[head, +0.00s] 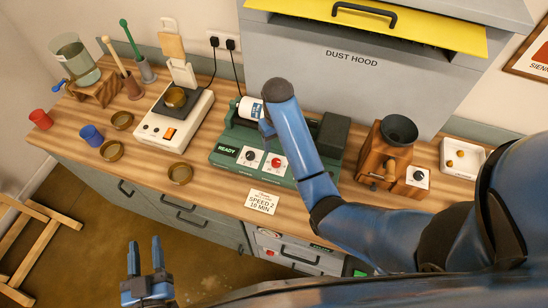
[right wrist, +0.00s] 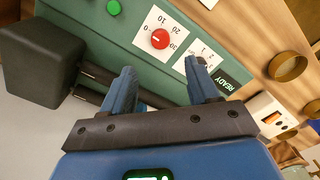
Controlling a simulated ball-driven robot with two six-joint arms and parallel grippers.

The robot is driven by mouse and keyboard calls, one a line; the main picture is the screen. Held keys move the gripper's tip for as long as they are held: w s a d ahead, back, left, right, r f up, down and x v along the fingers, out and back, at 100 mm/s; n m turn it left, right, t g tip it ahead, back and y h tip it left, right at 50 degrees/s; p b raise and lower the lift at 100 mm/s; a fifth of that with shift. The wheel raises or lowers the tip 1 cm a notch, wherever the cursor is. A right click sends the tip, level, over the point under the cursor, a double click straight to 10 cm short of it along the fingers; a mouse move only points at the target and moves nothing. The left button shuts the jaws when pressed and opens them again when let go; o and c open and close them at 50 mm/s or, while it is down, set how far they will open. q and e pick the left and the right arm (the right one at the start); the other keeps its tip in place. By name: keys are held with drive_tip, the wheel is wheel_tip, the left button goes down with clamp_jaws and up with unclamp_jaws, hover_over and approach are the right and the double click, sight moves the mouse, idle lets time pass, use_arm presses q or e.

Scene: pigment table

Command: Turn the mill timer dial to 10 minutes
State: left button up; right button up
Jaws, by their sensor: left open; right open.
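The mill timer dial is a red knob (right wrist: 160,38) on a white plate marked 0, 10, 20 and 30, on the green mill (head: 222,152). Its light pointer mark seems to be toward 0. In the head view the red dial (head: 276,162) is on the mill's front, right of a black dial (head: 250,156). My right gripper (right wrist: 162,80) is open and empty over the mill. The red dial shows beyond and between its fingertips, apart from them. My left gripper (head: 145,250) is open and empty in front of the counter, far from the mill.
A card (head: 262,202) lies before the mill. A wooden grinder (head: 378,160) stands right of it, a white scale (head: 172,118) left. Small brown bowls (head: 180,173) and cups lie on the counter. The dust hood (head: 350,70) is behind.

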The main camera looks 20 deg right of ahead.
sight(276, 161)
wheel_tip(276, 161, down, 3)
drive_tip(key=shift+s+f+b, duration=0.1)
drive_tip(key=shift+b, duration=0.6)
wheel_tip(276, 161, down, 6)
drive_tip(key=shift+r+p, duration=0.1)
drive_tip(key=shift+p, duration=0.75)
drive_tip(key=shift+f, duration=0.6)
drive_tip(key=shift+a+f, duration=0.1)
drive_tip(key=shift+f, duration=0.1)
drive_tip(key=c, duration=1)
drive_tip(key=shift+c, duration=0.2)
